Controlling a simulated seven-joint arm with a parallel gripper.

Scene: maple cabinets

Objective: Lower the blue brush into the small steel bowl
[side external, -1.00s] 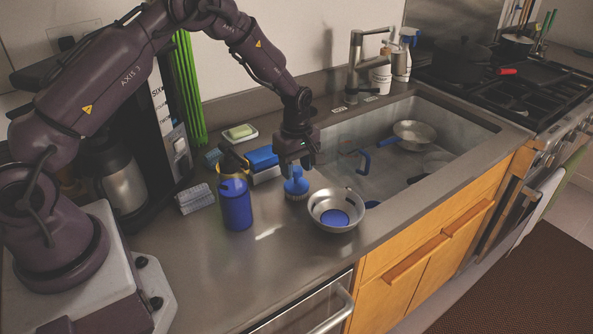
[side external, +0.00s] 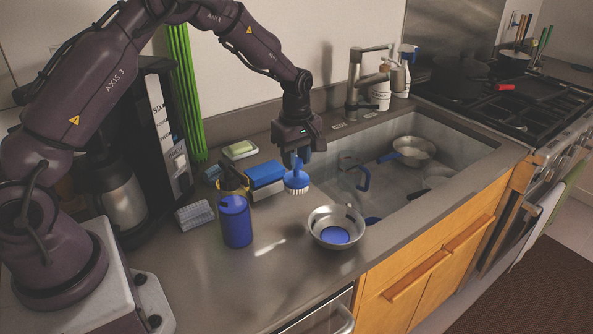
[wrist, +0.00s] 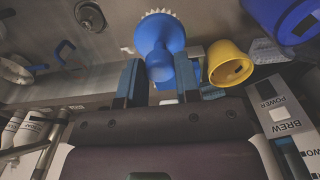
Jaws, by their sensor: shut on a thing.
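The blue brush (side external: 296,181) has a round blue head with white bristles and hangs above the counter, bristles downward. My gripper (side external: 297,158) is shut on its handle from above. In the wrist view the brush (wrist: 157,45) shows between the two fingers of my gripper (wrist: 160,78), its bristles pointing away. The small steel bowl (side external: 350,216) stands on the counter to the right of and nearer than the brush, with a blue disc at its bottom. The brush is apart from the bowl.
A blue bottle (side external: 236,222), a yellow cup (side external: 231,180) and a blue box-like item (side external: 265,174) stand left of the brush. The sink (side external: 400,180) with a steel pan (side external: 415,150) is to the right.

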